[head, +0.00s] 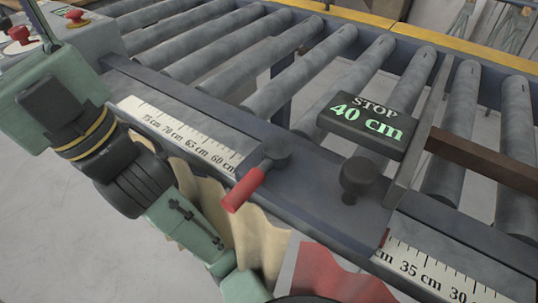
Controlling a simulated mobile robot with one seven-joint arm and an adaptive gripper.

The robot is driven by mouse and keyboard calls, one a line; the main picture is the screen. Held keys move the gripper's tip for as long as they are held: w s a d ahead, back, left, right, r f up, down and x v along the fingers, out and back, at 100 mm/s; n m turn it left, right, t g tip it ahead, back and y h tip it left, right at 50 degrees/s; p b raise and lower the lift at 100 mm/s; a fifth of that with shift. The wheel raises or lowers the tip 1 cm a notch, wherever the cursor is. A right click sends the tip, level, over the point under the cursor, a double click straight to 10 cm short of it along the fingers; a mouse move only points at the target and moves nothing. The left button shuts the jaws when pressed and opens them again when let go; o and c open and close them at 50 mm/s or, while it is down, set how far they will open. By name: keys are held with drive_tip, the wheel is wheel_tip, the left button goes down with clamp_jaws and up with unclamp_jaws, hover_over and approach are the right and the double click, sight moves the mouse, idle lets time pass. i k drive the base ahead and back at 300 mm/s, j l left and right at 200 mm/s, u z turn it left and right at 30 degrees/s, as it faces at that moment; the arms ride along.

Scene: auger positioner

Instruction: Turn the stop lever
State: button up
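The stop lever (247,187) has a red grip and a dark round pivot head. It sits on the dark rail in the middle of the head view, its red end pointing down and left over the rail's near edge. To its right, a black display block (368,121) reads "STOP 40 cm" in white and green. A dark round knob (360,178) stands on the rail below the display. My gripper does not show. Green and black links of my arm cross the lower left and leave at the bottom edge.
Grey conveyor rollers (300,85) run behind the rail. Ruler scales lie on the rail, left (182,133) and right (440,272). A brown bar (480,160) extends right of the stop plate (420,140). A control box with red buttons (20,34) stands upper left. Tan cloth (258,235) hangs below the lever.

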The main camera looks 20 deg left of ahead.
sight(277, 152)
drive_tip(key=k+l+u, duration=0.2)
drive_tip(key=k+u, duration=0.15)
drive_tip(key=k+l+u, duration=0.15)
drive_tip(key=k+u, duration=0.2)
